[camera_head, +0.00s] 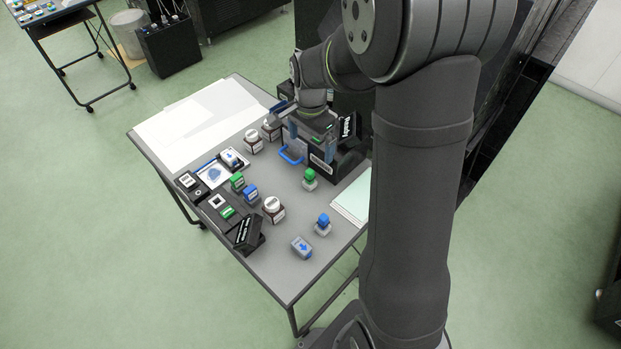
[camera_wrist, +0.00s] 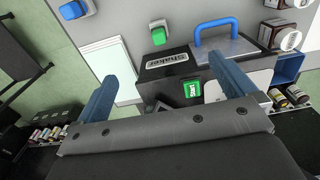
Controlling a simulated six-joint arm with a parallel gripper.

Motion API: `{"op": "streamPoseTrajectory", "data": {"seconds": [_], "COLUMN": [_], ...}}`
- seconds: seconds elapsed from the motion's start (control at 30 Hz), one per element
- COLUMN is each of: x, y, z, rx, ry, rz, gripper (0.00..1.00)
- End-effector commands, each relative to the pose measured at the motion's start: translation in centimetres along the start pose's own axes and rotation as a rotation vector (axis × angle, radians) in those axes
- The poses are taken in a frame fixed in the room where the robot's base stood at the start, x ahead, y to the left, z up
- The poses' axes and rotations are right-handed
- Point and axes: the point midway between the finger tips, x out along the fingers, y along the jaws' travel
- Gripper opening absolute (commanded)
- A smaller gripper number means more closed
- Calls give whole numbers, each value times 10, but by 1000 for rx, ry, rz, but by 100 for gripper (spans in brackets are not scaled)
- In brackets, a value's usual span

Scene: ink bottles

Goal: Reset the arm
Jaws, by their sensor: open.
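My gripper (camera_head: 311,145) is open over the black shaker box at the back right of the table. In the wrist view its two blue-grey fingers (camera_wrist: 162,68) stand wide apart with nothing between them. The shaker (camera_head: 322,168) has a green Start button (camera_wrist: 192,90) and a lid with a blue handle (camera_wrist: 215,32). My gripper hides part of the shaker in the head view. Ink bottles with white caps stand on the table, one near the middle (camera_head: 273,207) and two left of the shaker (camera_head: 252,140) (camera_head: 270,129).
A green-topped block (camera_head: 309,178) and a blue-topped block (camera_head: 323,224) stand in front of the shaker. Stamps, trays and a black sign (camera_head: 248,233) fill the table's left front. White sheets (camera_head: 205,118) lie at the back left. Pale sheets (camera_head: 353,200) lie at the right edge.

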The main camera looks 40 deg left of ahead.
Motion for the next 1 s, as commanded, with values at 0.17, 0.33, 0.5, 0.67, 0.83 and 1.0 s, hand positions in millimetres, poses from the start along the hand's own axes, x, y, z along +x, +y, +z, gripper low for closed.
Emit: {"op": "streamPoseTrajectory", "data": {"seconds": [0.17, 0.33, 0.5, 0.67, 0.83, 1.0], "x": [34, 51, 55, 54, 54, 54], "y": [1, 0, 0, 0, 0, 0], "z": [1, 0, 0, 0, 0, 0], "rx": [1, 1, 1, 1, 1, 2], "ry": [-2, -1, 0, 0, 0, 0], "rz": [3, 1, 0, 0, 0, 0], "gripper": [100, 100, 100, 100, 100, 100]}}
